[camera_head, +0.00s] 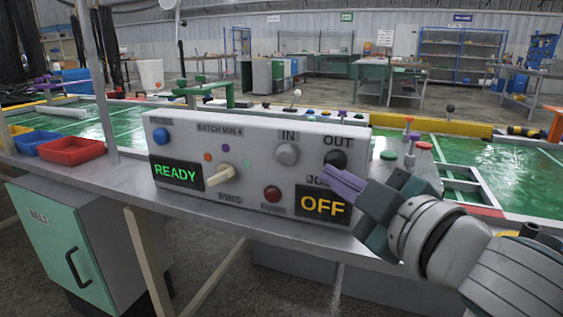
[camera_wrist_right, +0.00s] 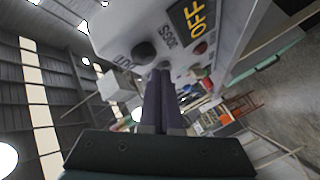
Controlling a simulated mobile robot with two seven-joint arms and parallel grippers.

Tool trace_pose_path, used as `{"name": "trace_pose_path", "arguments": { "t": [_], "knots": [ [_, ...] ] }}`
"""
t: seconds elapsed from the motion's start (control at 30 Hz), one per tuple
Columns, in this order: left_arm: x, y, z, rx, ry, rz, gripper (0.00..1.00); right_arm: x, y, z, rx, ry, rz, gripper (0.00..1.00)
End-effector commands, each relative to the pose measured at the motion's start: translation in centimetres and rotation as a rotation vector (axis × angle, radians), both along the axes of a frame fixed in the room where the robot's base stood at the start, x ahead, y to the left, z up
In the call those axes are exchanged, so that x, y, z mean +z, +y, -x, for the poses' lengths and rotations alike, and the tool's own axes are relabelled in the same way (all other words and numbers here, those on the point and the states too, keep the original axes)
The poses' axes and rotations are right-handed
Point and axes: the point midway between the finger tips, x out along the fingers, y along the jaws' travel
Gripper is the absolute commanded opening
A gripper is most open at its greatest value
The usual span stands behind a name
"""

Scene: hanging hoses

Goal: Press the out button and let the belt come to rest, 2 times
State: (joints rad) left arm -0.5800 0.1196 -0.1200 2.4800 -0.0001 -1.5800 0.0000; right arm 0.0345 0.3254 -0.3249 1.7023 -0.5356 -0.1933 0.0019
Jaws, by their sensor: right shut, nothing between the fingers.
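A pale grey control box (camera_head: 250,185) stands on the bench in the head view. Its dark, round OUT button (camera_head: 336,160) is at the upper right, below the word OUT; a dark button shows beside that lettering in the wrist view (camera_wrist_right: 143,52). My right gripper (camera_head: 329,174) has its purple fingers shut and empty. In the head view its tips appear just below the OUT button; I cannot tell whether they touch it. A display (camera_head: 322,205) reads OFF in amber, and another (camera_head: 177,173) reads READY in green. The green belt (camera_head: 490,160) lies behind. My left gripper is out of view.
Red (camera_head: 72,151) and blue (camera_head: 36,143) trays sit at left. A post (camera_head: 95,80) rises beside them.

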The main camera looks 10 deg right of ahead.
Motion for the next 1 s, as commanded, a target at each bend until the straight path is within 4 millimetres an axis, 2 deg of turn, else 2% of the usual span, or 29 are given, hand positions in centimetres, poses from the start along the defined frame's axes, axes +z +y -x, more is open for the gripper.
{"name": "trace_pose_path", "arguments": {
  "t": [1.0],
  "knots": [
    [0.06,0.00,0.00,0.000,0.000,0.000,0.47,0.03,-0.67,-0.99,0.001,-0.001,0.001,0.00]
  ]
}}
